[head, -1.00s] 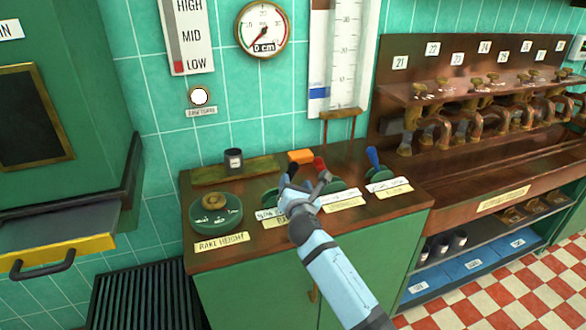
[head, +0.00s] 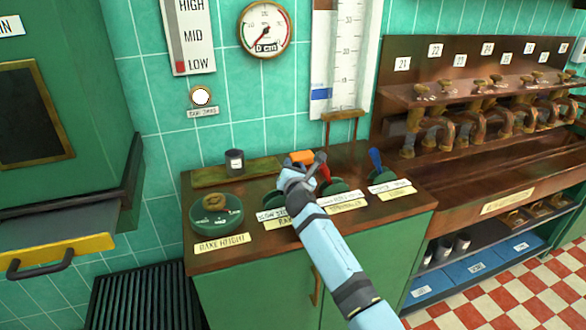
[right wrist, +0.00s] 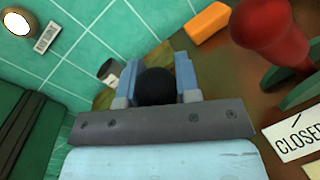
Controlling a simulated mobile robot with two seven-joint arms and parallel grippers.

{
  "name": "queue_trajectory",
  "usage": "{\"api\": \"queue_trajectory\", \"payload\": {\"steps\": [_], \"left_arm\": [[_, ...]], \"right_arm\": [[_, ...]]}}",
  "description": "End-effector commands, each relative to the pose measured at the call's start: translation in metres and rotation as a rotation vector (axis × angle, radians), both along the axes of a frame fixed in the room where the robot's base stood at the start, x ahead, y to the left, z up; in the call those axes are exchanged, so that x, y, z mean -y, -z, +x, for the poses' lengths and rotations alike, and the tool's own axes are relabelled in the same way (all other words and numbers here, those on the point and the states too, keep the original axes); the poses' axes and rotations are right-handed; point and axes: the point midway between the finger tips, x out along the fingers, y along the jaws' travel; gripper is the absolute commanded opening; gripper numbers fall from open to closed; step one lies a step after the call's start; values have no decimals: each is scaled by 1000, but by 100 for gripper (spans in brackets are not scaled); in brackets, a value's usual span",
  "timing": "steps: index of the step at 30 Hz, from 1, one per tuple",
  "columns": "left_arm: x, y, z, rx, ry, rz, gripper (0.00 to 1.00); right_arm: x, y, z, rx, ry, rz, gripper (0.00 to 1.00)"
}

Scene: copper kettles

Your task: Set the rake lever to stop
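The rake lever's black knob (right wrist: 157,87) sits between the two blue fingers of my right gripper (right wrist: 157,75) in the right wrist view, with hardly any gap on either side. In the head view my right gripper (head: 303,165) covers the lever, so its angle is hidden. Its partly covered label, reading slow stir (head: 272,214), lies on the counter front, left of my forearm. The stop mark cannot be made out. My left gripper is not in view.
A red lever (head: 325,174) stands close right of my gripper, and a blue lever (head: 375,159) farther right. An orange block (head: 302,157) lies behind. A dark cup (head: 234,161) and the rake height wheel (head: 215,203) are to the left.

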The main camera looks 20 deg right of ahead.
Motion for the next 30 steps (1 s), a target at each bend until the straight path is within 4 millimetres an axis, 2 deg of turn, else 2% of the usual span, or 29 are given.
{"api": "queue_trajectory", "payload": {"steps": [1, 3, 8, 14, 19, 25, 30], "left_arm": [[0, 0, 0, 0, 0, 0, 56], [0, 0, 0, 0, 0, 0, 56], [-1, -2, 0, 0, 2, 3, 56], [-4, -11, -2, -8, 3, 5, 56], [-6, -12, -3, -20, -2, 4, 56], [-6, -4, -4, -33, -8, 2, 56], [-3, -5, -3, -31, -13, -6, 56]], "right_arm": [[0, 0, 0, 0, 0, 0, 14], [0, 0, 0, 0, 0, 0, 0], [-2, -2, 0, 0, 0, -22, 0], [-25, -13, -1, 8, -1, -246, 0], [-43, -14, -1, 14, 0, -418, 0], [-48, -12, -2, 15, 2, -459, 0], [-48, -12, -2, 15, 1, -456, 0]]}}
